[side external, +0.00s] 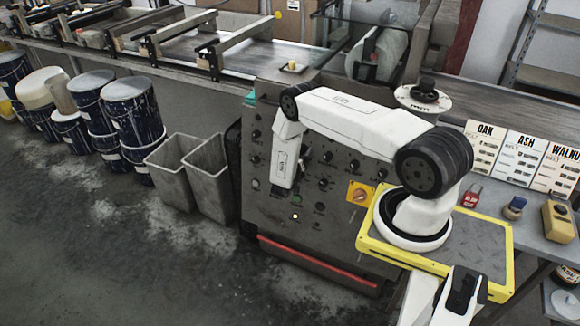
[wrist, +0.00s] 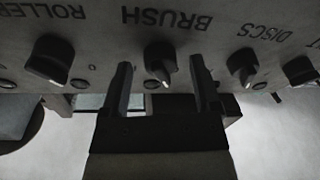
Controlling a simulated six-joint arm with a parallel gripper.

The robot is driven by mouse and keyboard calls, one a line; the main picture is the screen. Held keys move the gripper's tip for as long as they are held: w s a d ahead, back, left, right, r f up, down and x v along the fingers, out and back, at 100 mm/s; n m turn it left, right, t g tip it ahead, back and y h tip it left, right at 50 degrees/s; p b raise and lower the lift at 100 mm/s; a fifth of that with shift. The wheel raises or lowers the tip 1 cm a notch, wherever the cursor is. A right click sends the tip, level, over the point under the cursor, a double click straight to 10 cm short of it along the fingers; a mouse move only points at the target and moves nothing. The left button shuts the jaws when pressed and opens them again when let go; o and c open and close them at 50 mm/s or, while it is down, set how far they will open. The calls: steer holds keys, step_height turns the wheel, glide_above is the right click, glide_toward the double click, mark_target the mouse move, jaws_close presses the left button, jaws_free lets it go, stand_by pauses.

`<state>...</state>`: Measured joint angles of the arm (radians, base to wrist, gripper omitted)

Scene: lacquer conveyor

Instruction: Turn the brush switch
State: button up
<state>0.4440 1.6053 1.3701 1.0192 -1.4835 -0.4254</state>
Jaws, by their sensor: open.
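The brush switch (wrist: 160,62) is a dark rotary knob with a pale pointer mark, on a grey panel under the label BRUSH. The label appears inverted in the wrist view. The pointer mark faces the bottom of that view, slightly right. My gripper (wrist: 160,66) is open, with one finger on each side of the knob. A gap shows on both sides, and I see no clear contact. In the side view the control panel (side external: 275,215) carries several knobs, and my wrist covers part of it. The brush switch cannot be picked out there.
The ROLLER knob (wrist: 50,60) and the DISCS knob (wrist: 242,66) flank the brush switch closely. A yellow-backed switch (side external: 360,194) sits lower right on the panel. Grey bins (side external: 180,165) and stacked paint cans (side external: 130,110) stand left of the panel.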

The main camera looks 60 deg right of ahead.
jaws_close()
steer(key=shift+m, duration=0.5)
steer(key=m+g, duration=0.1)
steer(key=m, duration=0.5)
steer(key=shift+w+g+h, duration=0.15)
steer(key=shift+g+h, duration=0.15)
steer(key=shift+g, duration=0.1)
steer(key=m+g, duration=0.1)
steer(key=m, duration=0.2)
steer(key=m+g, duration=0.1)
steer(key=m, duration=0.3)
steer(key=shift+w, duration=0.15)
jaws_free()
